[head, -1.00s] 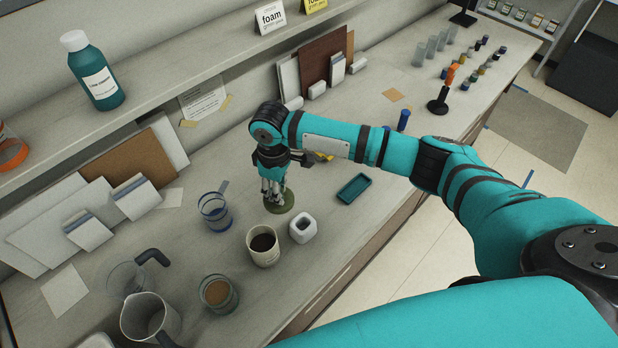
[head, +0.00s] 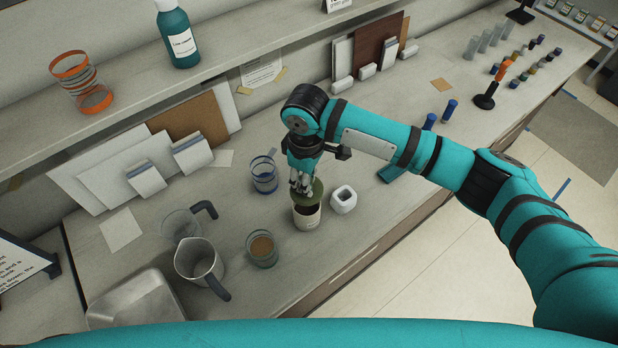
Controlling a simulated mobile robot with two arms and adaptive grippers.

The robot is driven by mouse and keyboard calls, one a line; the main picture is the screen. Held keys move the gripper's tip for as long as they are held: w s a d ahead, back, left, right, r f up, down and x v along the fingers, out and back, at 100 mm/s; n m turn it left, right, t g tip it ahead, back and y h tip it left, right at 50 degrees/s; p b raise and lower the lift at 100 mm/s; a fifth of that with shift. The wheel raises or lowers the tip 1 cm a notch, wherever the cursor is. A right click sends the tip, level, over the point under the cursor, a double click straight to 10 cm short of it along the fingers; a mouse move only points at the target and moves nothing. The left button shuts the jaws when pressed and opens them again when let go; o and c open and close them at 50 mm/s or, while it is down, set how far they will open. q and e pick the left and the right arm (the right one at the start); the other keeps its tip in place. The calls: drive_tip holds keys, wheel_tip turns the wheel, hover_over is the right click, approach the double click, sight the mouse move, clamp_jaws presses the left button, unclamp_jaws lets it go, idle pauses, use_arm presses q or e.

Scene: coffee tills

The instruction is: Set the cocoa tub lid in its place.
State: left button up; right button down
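The cocoa tub (head: 307,222) is a cream cup-shaped tub with dark brown contents, standing upright on the counter. The round olive-green lid (head: 316,192) is over the far part of the tub's mouth. Some dark contents show in front of it. My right gripper (head: 301,187) points down, shut on the lid from above; the fingertips are small and partly merge with the lid. I cannot tell whether the lid touches the rim. My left gripper is not in view.
A white square container (head: 343,200) stands close to the tub's right. A blue-rimmed glass (head: 264,175) is to its left, and a glass with brown content (head: 262,249) is front left. A metal pitcher (head: 199,262) stands farther left. The shelf (head: 230,60) runs above the back.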

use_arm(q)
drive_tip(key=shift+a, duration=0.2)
use_arm(e)
drive_tip(key=shift+s, duration=0.15)
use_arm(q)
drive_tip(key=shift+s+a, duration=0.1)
use_arm(e)
drive_tip(key=shift+f, duration=0.2)
drive_tip(key=shift+f+b, duration=0.85)
drive_tip(key=shift+f, duration=1.2)
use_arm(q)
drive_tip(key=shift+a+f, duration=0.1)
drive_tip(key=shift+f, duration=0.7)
use_arm(e)
drive_tip(key=shift+r, duration=0.1)
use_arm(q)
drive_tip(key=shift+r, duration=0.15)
use_arm(e)
drive_tip(key=shift+p, duration=0.4)
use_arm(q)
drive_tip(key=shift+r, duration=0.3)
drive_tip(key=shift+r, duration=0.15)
